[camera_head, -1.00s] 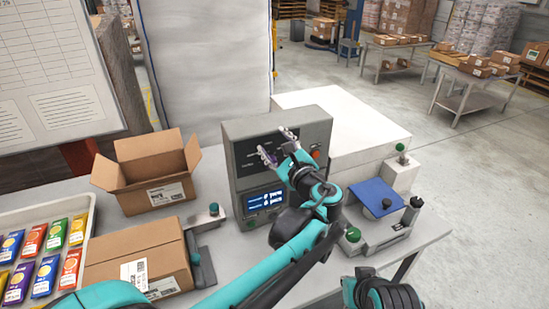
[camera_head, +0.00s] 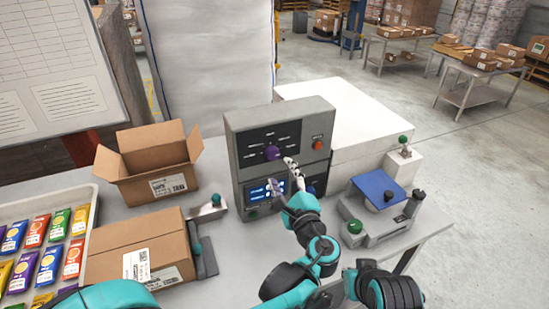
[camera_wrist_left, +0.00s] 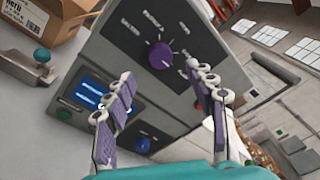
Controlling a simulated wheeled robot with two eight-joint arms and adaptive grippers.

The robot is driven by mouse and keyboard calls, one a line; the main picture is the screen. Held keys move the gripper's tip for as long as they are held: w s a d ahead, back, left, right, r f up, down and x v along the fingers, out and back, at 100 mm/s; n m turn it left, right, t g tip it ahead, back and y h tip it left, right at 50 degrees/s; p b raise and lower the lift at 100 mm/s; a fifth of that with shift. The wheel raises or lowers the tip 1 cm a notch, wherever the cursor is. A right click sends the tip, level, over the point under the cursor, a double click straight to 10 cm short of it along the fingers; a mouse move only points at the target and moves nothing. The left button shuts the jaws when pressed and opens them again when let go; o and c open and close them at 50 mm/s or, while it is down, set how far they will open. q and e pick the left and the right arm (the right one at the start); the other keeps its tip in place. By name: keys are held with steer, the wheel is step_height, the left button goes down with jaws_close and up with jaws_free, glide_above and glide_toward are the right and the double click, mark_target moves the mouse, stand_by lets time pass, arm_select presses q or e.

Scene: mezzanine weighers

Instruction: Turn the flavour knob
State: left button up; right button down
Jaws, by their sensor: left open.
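The purple flavour knob (camera_head: 272,152) sits on the dark upper panel of a grey control box (camera_head: 238,160). It also shows in the left wrist view (camera_wrist_left: 162,55), ringed by white labels too small to read, with its pointer toward the upper right there. My left gripper (camera_head: 281,173) is open and empty, just below the knob in the head view and partly over the blue display (camera_head: 258,195). In the left wrist view its spread purple-padded fingers (camera_wrist_left: 160,80) lie either side below the knob, with no visible contact. My right gripper is out of view.
A red button (camera_head: 317,144) is right of the knob, and a blue button (camera_wrist_left: 142,145) is lower on the box. An open carton (camera_head: 145,165), a closed carton (camera_head: 125,245) and a tray of colourful packets (camera_head: 94,200) stand left. A blue-topped scale (camera_head: 375,187) stands right.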

mark_target(273, 156)
arm_select(q)
steer(key=b+x, duration=0.1)
steer(key=x, duration=0.6)
steer(key=shift+w+f, duration=0.1)
steer(key=shift+w, duration=0.2)
steer(key=c, duration=1.2)
